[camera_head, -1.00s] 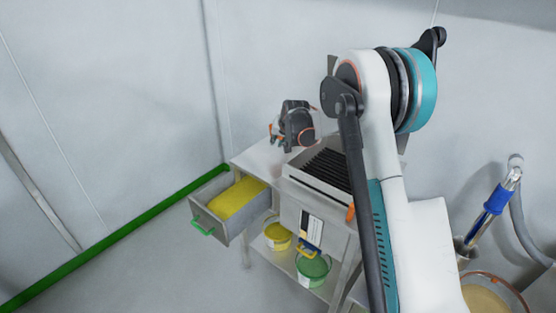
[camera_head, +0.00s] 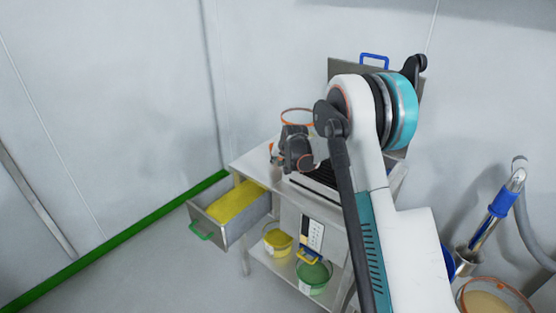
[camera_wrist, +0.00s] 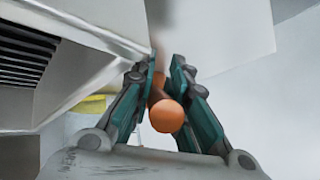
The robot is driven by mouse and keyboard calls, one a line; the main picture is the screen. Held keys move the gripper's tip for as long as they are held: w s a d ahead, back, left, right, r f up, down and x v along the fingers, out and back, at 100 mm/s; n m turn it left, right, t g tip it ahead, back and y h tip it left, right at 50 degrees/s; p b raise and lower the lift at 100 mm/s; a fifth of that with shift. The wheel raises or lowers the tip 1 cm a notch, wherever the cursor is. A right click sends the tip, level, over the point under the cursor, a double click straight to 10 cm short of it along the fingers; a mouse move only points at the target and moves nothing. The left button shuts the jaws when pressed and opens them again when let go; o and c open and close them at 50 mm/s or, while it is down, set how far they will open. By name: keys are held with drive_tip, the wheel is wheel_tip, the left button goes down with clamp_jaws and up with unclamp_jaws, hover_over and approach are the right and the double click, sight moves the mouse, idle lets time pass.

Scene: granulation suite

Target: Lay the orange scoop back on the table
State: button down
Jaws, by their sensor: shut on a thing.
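My gripper (camera_wrist: 166,82) is shut on the orange scoop (camera_wrist: 167,115). In the wrist view the round orange end of its handle points toward the camera, between the two teal fingers. The rest of the scoop is hidden or blurred beyond the fingers. In the head view my gripper is small and dark, with a bit of orange at its left side, over the back part of the steel table (camera_head: 247,162). I cannot tell whether the scoop touches the table.
A box with a black ridged top (camera_head: 313,190) stands right of the bare table strip. An open drawer (camera_head: 236,228) with a yellow thing in it juts out at the front left. Yellow (camera_head: 278,241) and green (camera_head: 313,277) tubs sit on the lower shelf. A panel with a blue handle (camera_head: 374,61) stands behind my arm.

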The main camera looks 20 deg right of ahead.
drive_tip(key=c, duration=1.8)
unclamp_jaws()
drive_tip(key=shift+c, duration=0.2)
drive_tip(key=shift+r, duration=0.2)
drive_tip(key=p+v, duration=0.3)
drive_tip(key=v, duration=0.9)
drive_tip(key=shift+s+r+p, duration=0.2)
drive_tip(key=shift+p, duration=0.2)
drive_tip(key=s+a+r+n, duration=0.1)
drive_tip(key=s+a+r, duration=0.1)
drive_tip(key=s+r, duration=0.65)
drive_tip(key=s+a+r+n, duration=0.1)
drive_tip(key=s+r, duration=0.5)
drive_tip(key=s, duration=0.5)
drive_tip(key=s+a+f+n, duration=0.1)
drive_tip(key=s+n, duration=0.1)
drive_tip(key=s, duration=2.2)
drive_tip(key=shift+s+a+f+g+h, duration=0.3)
drive_tip(key=shift+s+a+f+g, duration=0.1)
